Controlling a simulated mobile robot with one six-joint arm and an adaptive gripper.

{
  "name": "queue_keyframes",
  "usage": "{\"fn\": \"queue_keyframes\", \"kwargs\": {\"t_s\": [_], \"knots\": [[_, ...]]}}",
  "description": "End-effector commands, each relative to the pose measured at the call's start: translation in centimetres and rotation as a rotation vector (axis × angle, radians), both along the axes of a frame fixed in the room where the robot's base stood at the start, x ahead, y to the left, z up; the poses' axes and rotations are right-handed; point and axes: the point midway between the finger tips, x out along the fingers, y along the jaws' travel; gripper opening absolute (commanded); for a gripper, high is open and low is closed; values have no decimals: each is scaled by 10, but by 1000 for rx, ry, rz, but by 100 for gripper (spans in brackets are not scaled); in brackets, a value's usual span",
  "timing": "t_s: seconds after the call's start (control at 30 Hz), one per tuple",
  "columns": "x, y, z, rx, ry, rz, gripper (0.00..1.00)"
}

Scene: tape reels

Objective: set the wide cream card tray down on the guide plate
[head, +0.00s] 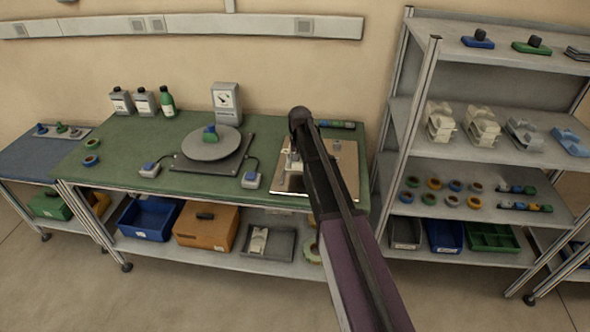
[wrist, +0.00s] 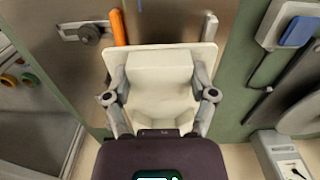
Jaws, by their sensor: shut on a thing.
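The wide cream card tray (wrist: 160,70) is between the two fingers of my gripper (wrist: 158,88) in the wrist view. The fingers are shut on its left and right sides. The tray lies over the shiny guide plate (wrist: 88,62), near its edge; I cannot tell whether it touches the plate. An orange bar (wrist: 119,28) and a metal clamp (wrist: 88,33) stand beyond the tray's far left corner. In the head view the guide plate (head: 346,158) is at the right end of the green bench, and my arm hides much of it and most of the tray.
A round turntable (head: 205,148) with a blue and green piece on it stands left of the plate. A small switch box (head: 251,180) sits between them. A shelf rack (head: 420,120) with several trays and reels stands close on the right.

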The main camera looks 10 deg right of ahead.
Motion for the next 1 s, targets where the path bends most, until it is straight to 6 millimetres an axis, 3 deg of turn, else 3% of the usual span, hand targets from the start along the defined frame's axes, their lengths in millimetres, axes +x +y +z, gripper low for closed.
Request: {"fn": "queue_keyframes", "kwargs": {"t_s": [0.37,0.8,1.0], "knots": [[-8,22,-4,0,0,10,16],[-78,112,-28,0,0,-17,16],[-97,134,-33,-1,-1,-28,16]]}}
